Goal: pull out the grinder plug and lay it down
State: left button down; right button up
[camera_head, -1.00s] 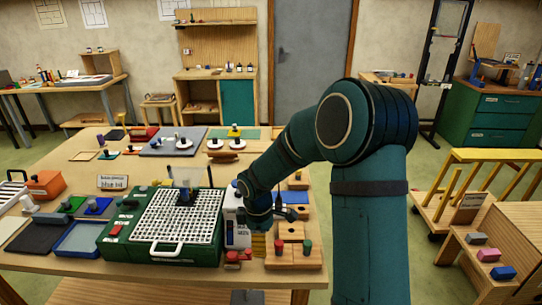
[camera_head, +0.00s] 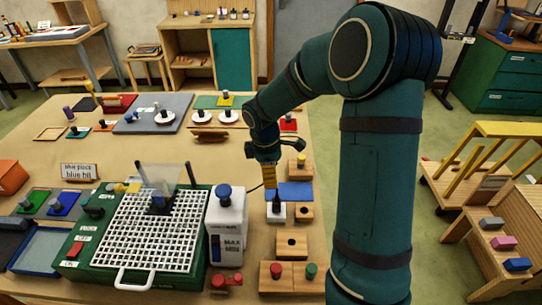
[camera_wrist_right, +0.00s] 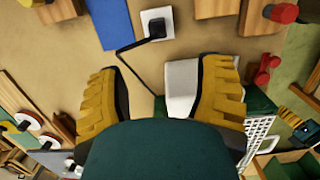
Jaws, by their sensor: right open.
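The black plug (camera_head: 277,202) stands in a white socket block (camera_head: 277,215) on the table, right of the white container. The wrist view shows the plug (camera_wrist_right: 157,27) in the socket, with a dark cable running from it. The grinder (camera_head: 192,262) is a green box with a white grid top, at the left. My right gripper (camera_head: 269,182) is open and empty. In the head view its yellow fingers show just above the plug. In the wrist view, the plug lies beyond the gap between the fingertips (camera_wrist_right: 160,68), apart from them. My left gripper is out of view.
A white container (camera_head: 227,222) with a blue knob stands between grinder and socket. Wooden blocks (camera_head: 291,243) lie in front of the socket, and a blue plate (camera_head: 297,191) lies behind it. Bare table shows behind the grinder.

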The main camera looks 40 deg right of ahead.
aim_at(277, 201)
jog(key=f, duration=0.4)
jog(key=d+f, duration=0.1)
jog(key=f, duration=0.8)
jog(key=shift+s+d+f, duration=0.3)
jog(key=shift+s, duration=0.1)
grip_shut()
